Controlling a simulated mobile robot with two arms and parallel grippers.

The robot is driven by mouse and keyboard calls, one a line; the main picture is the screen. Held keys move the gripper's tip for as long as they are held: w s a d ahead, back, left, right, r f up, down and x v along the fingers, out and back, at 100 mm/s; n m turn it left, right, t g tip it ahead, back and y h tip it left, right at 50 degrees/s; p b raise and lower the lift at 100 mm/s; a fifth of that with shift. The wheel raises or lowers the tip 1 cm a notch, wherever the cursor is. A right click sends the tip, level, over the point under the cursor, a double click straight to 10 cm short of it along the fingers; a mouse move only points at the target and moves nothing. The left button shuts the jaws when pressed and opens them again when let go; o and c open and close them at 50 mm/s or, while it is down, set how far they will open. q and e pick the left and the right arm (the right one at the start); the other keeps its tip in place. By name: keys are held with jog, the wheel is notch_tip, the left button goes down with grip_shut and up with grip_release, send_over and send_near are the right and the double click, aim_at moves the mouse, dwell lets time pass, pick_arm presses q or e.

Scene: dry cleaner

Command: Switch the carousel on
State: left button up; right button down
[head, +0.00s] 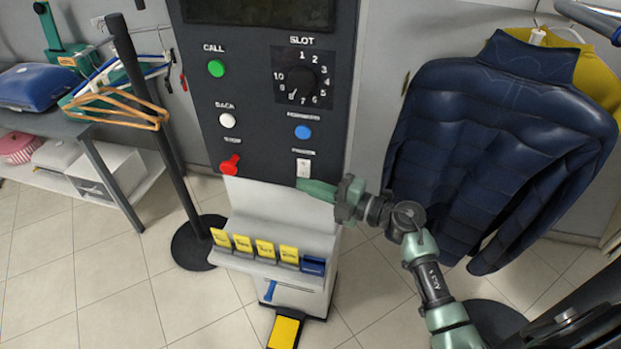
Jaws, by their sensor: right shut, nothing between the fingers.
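The carousel's control panel (260,120) is dark and stands upright in the middle. A small white rocker switch (304,167) is low on its right side, under a small label too blurred to read surely. My right gripper (304,186) comes in from the right. It is shut and empty, with its tips just below the switch in the picture. I cannot tell whether they touch the panel. The switch's position is too small to tell. My left gripper is not in view.
The panel also has a green button (216,68), a white button (227,120), a blue button (302,132), a red knob (230,165) and a slot dial (300,80). A navy jacket (490,140) hangs at right. A post (150,100) with hangers stands left.

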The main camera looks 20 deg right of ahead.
jog(key=shift+w+d+f, duration=0.15)
jog(key=shift+w+d, duration=0.3)
jog(key=shift+w, duration=0.1)
jog(key=shift+w+d+n+b, duration=0.25)
jog(key=shift+n+b, duration=0.15)
jog(key=shift+b, duration=0.2)
jog(key=shift+a+f, duration=0.1)
